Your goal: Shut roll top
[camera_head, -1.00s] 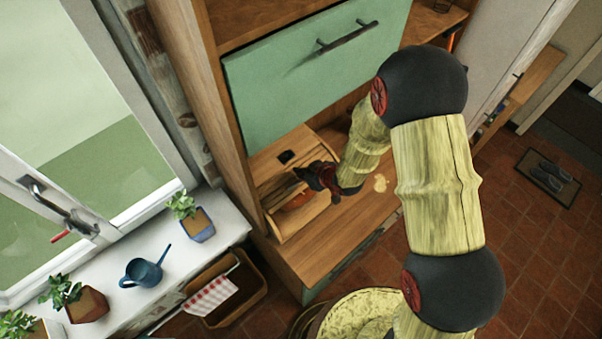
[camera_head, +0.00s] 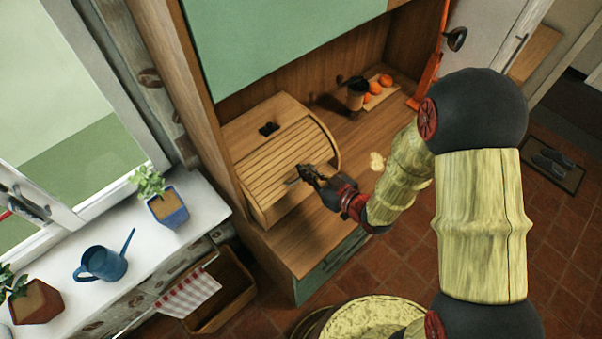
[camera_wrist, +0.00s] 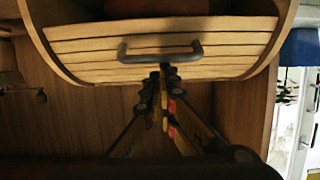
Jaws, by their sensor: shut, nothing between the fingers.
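The wooden roll-top box (camera_head: 275,120) stands on the cabinet counter, under the raised green door. Its slatted roll top (camera_head: 268,168) is drawn down over most of the front. In the wrist view, which is upside down, the slats (camera_wrist: 90,45) carry a grey bar handle (camera_wrist: 128,50). A dark gap at that picture's top edge shows part of a brown thing inside the box. My gripper (camera_head: 305,172) is shut and empty, at the front of the roll top. Its fingertips (camera_wrist: 165,72) overlap the handle's middle in the wrist view; I cannot tell whether they touch.
The green door (camera_head: 270,40) is up above the counter. The windowsill (camera_head: 135,235) at left holds a blue watering can (camera_head: 103,264) and potted plants. The counter's front is mostly clear.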

